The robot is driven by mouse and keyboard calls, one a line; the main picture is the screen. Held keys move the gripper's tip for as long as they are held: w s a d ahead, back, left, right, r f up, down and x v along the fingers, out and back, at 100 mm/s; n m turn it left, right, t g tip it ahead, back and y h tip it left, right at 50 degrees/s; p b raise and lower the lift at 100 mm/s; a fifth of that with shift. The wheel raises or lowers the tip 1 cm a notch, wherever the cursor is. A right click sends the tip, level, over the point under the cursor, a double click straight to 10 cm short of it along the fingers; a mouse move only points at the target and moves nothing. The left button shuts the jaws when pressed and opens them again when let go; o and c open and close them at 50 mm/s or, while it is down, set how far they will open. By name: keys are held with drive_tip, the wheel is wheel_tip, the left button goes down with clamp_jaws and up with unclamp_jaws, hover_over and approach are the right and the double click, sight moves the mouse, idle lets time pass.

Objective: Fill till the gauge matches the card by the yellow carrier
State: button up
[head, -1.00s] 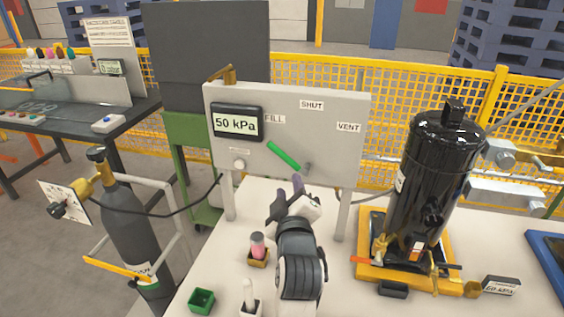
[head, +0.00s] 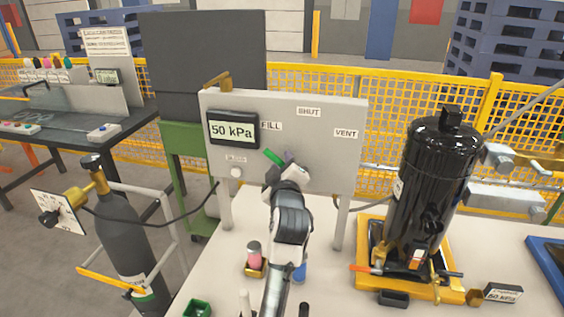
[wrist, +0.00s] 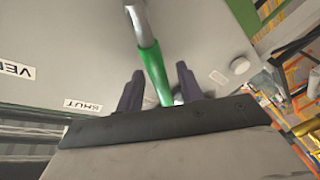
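The gauge (head: 233,130) on the grey panel reads 50 kPa. The green valve lever (head: 273,157) slants up-left towards the FILL label (head: 271,125); my gripper hides its lower end. My gripper (head: 282,162) is at the lever. In the wrist view, the lever (wrist: 152,62) runs between my two dark fingers (wrist: 160,76), with gaps showing beside it, so the gripper is open around it. The card (head: 503,293) stands at the right of the yellow carrier (head: 368,280); its small text ends in kPa, its first digit is unclear.
SHUT (head: 308,112) and VENT (head: 345,133) labels are on the panel (head: 320,170). A grey gas cylinder (head: 125,235) with a hose stands at left. A pink-topped item (head: 254,252) and a green holder (head: 197,309) sit near my arm. A blue tray (head: 545,262) lies far right.

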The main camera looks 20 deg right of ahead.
drive_tip(key=shift+w, duration=0.15)
drive_tip(key=shift+c, duration=0.5)
clamp_jaws()
